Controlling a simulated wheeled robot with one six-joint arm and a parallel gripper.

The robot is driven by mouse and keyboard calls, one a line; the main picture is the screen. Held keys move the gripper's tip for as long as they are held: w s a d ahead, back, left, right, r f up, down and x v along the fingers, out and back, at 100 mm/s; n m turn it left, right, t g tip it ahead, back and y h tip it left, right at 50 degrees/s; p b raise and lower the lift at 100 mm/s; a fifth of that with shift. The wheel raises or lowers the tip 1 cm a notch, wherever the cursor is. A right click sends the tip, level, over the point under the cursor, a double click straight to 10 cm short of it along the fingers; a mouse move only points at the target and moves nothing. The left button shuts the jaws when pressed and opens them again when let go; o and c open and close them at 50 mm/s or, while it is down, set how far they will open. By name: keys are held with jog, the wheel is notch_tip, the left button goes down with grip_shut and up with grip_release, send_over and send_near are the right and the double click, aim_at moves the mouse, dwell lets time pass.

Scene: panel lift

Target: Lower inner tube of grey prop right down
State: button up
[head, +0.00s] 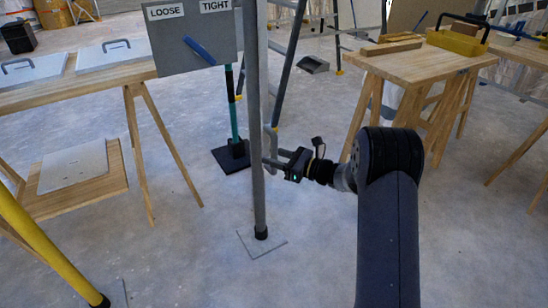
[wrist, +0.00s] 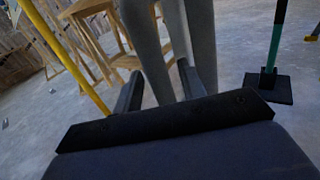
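The grey prop (head: 257,150) stands upright in the middle of the head view. My gripper (head: 268,160) is at the prop's right side, around mid-height. In the wrist view, its dark fingers (wrist: 160,88) are apart, with a grey tube (wrist: 154,50) between them; contact is unclear.
A green prop (head: 238,105) on a black base stands behind. A yellow prop (head: 40,243) leans at lower left. A wooden table (head: 85,88) with panels is left, and a workbench (head: 425,62) with a yellow toolbox (head: 457,42) is right. Floor near the foot is clear.

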jog(key=p+v, duration=0.3)
jog(key=v, duration=0.7)
jog(key=shift+d, duration=0.25)
jog(key=shift+s+a, duration=0.1)
jog(key=b+x, duration=0.3)
jog(key=x, duration=0.7)
jog(key=shift+a, duration=0.1)
jog(key=shift+w+a+r, duration=0.2)
jog(key=shift+r, duration=0.45)
jog(key=shift+f, duration=0.1)
